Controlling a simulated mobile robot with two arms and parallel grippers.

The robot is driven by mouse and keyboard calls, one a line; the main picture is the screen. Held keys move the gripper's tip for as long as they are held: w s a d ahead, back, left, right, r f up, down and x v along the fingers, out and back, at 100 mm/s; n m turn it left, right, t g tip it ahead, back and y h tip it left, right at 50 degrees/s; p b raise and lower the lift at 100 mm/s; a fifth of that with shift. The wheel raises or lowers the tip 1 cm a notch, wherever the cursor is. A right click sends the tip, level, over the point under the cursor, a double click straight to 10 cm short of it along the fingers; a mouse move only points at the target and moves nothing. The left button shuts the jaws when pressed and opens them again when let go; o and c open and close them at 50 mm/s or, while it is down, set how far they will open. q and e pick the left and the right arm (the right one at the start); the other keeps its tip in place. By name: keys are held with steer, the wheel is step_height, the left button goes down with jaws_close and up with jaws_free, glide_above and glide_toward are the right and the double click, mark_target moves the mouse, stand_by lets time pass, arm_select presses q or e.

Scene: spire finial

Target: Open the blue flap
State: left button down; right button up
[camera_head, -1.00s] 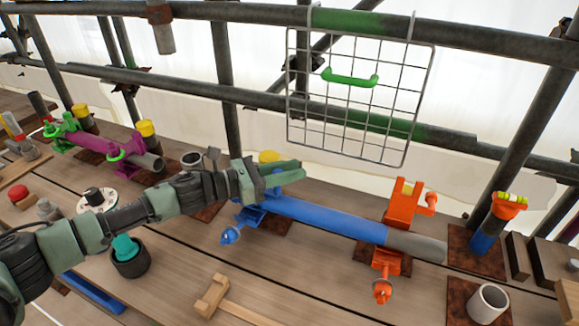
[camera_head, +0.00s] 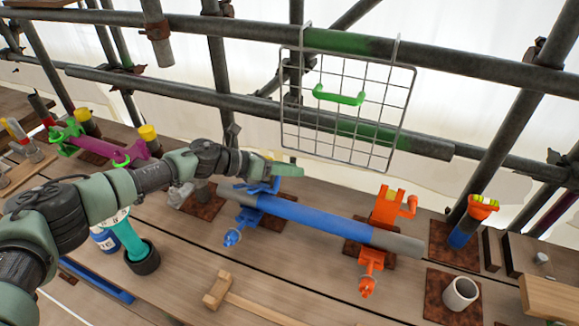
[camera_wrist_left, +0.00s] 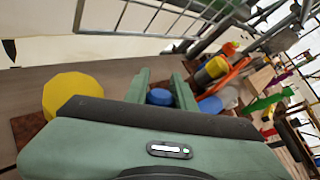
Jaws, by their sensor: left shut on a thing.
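The blue clamp (camera_head: 247,216) sits on a rusty plate around the left part of a tube (camera_head: 308,218). Its blue flap (camera_head: 266,186) is at the top, partly hidden by my left gripper (camera_head: 287,169). How far the flap stands open cannot be told. In the left wrist view, a blue part (camera_wrist_left: 159,97) lies between the two green fingers of my left gripper (camera_wrist_left: 160,88). The fingers are shut on this part, which I take as the flap. My right gripper is not in view.
An orange clamp (camera_head: 386,208) holds the tube's right part. A wire grid (camera_head: 342,120) with a green handle hangs behind on scaffold pipes. A teal object (camera_head: 126,240) stands in a black cup. A wooden mallet (camera_head: 217,290) lies in front. A yellow cap (camera_wrist_left: 72,95) is close beside the gripper.

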arm_select(q)
steer(key=shift+w, duration=0.1)
steer(key=c, duration=1.2)
jaws_free()
steer(key=shift+o, duration=0.2)
steer(key=shift+a, duration=0.1)
step_height(320, 180, up, 3)
steer(key=b, duration=0.2)
glide_above(264, 186)
steer(key=shift+r, duration=0.15)
